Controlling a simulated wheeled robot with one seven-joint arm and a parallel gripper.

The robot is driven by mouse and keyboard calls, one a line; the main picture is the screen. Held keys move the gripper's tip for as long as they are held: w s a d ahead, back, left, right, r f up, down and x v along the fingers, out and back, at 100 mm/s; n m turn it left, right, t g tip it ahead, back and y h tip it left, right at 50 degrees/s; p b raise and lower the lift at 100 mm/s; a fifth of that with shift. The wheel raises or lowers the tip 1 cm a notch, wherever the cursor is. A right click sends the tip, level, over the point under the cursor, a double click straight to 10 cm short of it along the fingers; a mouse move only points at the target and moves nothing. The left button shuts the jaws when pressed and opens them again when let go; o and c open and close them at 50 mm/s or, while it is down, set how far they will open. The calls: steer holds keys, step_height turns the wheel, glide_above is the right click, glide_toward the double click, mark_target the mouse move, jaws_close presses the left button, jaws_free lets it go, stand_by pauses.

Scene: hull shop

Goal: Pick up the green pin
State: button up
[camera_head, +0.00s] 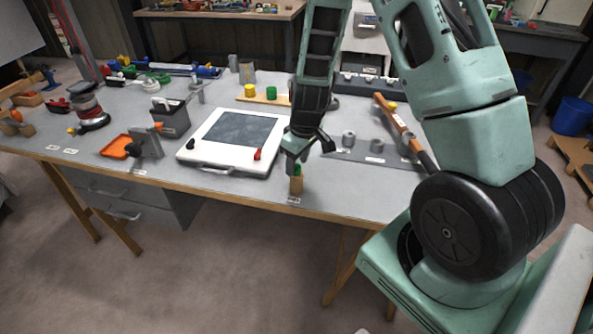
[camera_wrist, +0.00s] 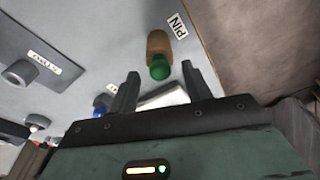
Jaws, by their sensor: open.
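The green pin (camera_head: 297,171) has a green head on a tan wooden body and stands near the table's front edge. In the wrist view its green head (camera_wrist: 159,69) shows just beyond my fingertips, roughly between their lines, with the wooden body behind it. A white label reading PIN (camera_wrist: 177,25) lies beside it. My gripper (camera_head: 308,160) is open and empty, pointing down just above the pin and partly covering it in the head view. In the wrist view both fingers of my gripper (camera_wrist: 160,74) are spread apart. I cannot tell whether a finger touches the pin.
A white-framed board (camera_head: 232,140) with a dark screen lies just left. Grey knobs (camera_head: 348,139) stand on a strip to the right. A wooden rack (camera_head: 262,99) with a yellow and a green cylinder lies behind. An orange tray (camera_head: 116,147) sits farther left.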

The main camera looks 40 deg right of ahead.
steer(key=shift+f, duration=0.4)
jaws_close()
step_height(320, 180, up, 10)
stand_by(0.5)
